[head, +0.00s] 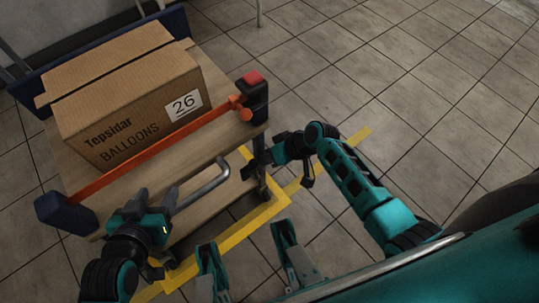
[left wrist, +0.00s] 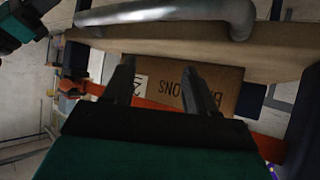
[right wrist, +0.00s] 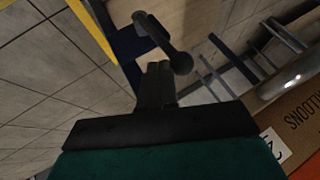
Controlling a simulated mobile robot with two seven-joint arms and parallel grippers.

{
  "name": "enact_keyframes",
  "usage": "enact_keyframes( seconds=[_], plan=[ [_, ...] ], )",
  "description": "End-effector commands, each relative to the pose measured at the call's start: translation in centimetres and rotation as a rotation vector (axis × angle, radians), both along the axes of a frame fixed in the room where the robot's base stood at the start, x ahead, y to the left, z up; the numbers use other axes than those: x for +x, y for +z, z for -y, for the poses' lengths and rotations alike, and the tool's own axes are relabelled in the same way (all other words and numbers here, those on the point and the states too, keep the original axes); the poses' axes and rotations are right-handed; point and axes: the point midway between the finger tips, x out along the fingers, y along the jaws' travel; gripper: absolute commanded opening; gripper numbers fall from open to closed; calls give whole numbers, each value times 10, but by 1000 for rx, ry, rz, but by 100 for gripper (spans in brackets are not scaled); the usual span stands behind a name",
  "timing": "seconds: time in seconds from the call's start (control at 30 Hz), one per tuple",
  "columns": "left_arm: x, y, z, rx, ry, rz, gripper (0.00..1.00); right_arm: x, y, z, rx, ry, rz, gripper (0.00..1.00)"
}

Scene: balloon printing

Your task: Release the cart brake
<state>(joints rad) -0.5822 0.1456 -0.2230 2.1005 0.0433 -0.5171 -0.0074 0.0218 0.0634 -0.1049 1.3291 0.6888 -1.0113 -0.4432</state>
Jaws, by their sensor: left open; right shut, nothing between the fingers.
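The cart (head: 215,120) has a wooden top, dark blue corner posts and a bent grey metal handle (head: 208,187) at its near side. In the right wrist view a dark lever with a round knob (right wrist: 181,62) is mounted by a blue frame part; it may be the brake. My right gripper (head: 248,165) is shut and empty by the cart's near right corner, its tips (right wrist: 158,68) close to the knob; contact is unclear. My left gripper (head: 158,190) is open and empty beside the handle's left end. The handle also shows in the left wrist view (left wrist: 180,12), outside the fingers.
A cardboard balloon box (head: 130,115) sits on the cart top behind an orange bar (head: 150,152). A red-topped part (head: 252,79) stands at the right corner. Yellow floor tape (head: 240,236) runs near the cart. Tiled floor to the right is free.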

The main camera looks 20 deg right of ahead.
Motion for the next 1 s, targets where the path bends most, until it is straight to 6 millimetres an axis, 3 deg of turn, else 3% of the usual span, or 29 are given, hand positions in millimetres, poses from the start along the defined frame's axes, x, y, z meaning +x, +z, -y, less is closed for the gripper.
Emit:
enact_keyframes(
  seconds=[0.1,0.4,0.6,1.0],
  plan=[
    [0,19,-2,4,3,4,57,-4,9,-9,-57,3,17,0],
    [-5,48,-7,16,6,-4,57,-14,10,-39,-211,6,77,0],
    [-5,52,-7,16,6,-2,57,-20,2,-56,-208,3,78,0],
    [-5,51,-7,14,7,-4,57,-22,0,-57,-206,5,74,0]
  ],
)
